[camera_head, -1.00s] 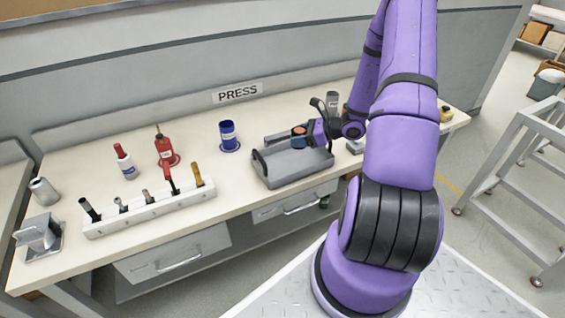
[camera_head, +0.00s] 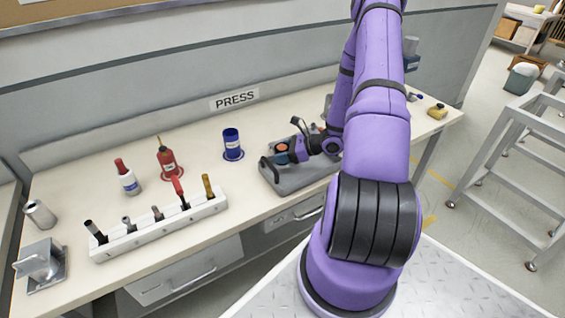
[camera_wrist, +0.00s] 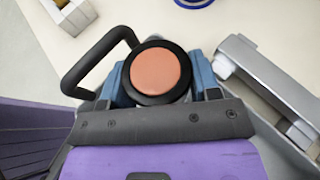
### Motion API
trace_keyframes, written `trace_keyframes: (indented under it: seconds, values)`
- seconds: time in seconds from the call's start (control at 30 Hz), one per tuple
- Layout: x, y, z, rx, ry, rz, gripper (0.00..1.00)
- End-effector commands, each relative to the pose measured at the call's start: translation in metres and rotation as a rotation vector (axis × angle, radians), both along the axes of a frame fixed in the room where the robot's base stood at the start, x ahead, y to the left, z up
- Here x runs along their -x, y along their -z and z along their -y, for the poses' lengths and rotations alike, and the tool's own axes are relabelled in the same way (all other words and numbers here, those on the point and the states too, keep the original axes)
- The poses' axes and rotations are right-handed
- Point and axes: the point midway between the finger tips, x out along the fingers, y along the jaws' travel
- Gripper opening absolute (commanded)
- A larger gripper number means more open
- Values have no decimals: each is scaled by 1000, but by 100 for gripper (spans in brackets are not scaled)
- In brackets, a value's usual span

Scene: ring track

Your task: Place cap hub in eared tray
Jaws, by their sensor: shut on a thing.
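The cap hub (camera_wrist: 157,72) is a dark ring with an orange round face. My gripper (camera_wrist: 160,84) is shut on it, with a blue finger on each side. In the head view the hub (camera_head: 282,147) and my gripper (camera_head: 284,152) are over the left part of the eared tray (camera_head: 287,187). The tray is grey, with a black loop handle at its left end. In the wrist view the handle is left of the hub, and a grey wall of the tray (camera_wrist: 270,78) is at right. My gripper hides the tray floor under the hub; I cannot tell whether they touch.
A white rack (camera_head: 160,228) with several upright tools stands left of the tray. A grey metal stand (camera_head: 40,265) is at far left. Bare worktop lies between rack and tray.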

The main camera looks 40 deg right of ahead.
Motion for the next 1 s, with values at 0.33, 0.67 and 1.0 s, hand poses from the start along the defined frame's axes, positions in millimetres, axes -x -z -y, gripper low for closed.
trace_keyframes:
  seconds: [0.33, 0.67, 1.0]
  values:
    - [0, 35, 0, -1, 1, -1, 23]
    - [0, 42, 0, 0, 0, 0, 23]
    - [0, 44, 0, 1, 0, -1, 67]
